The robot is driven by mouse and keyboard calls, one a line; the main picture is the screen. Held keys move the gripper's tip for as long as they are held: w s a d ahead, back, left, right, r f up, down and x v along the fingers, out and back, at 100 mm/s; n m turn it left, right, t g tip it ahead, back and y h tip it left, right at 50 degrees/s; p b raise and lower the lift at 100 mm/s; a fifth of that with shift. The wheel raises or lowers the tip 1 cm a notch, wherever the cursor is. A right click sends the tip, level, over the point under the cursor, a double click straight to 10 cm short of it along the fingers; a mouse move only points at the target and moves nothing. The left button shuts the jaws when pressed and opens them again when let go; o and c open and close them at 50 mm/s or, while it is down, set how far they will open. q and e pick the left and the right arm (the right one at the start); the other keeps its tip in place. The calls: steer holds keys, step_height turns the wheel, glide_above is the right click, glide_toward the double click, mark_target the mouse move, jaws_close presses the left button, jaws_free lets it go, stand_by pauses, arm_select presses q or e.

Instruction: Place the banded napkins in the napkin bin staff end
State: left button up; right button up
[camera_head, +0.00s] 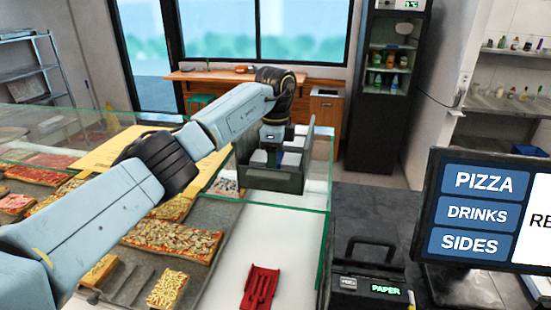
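A dark grey open bin (270,180) with compartments stands on the counter behind the glass, in the middle of the view. White blocks that look like napkins show in it, one at the left (258,158) and one at the right (291,160). My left arm reaches in from the left, and its gripper (272,158) points down into the bin between these white blocks. The fingertips are hidden by the bin and the small scale, so I cannot tell whether they hold anything. No napkin band is clear. My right gripper is out of view.
Glass panels (318,185) edge the counter around the bin. Pizzas (175,238) lie at the left. A red utensil holder (261,288) lies on the white surface in front. A printer marked PAPER (366,285) and an order screen (480,212) stand at the right.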

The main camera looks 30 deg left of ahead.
arm_select(q)
steer(key=shift+f, duration=0.1)
steer(key=o, duration=1)
step_height(320, 180, up, 12)
steer(key=b, duration=0.2)
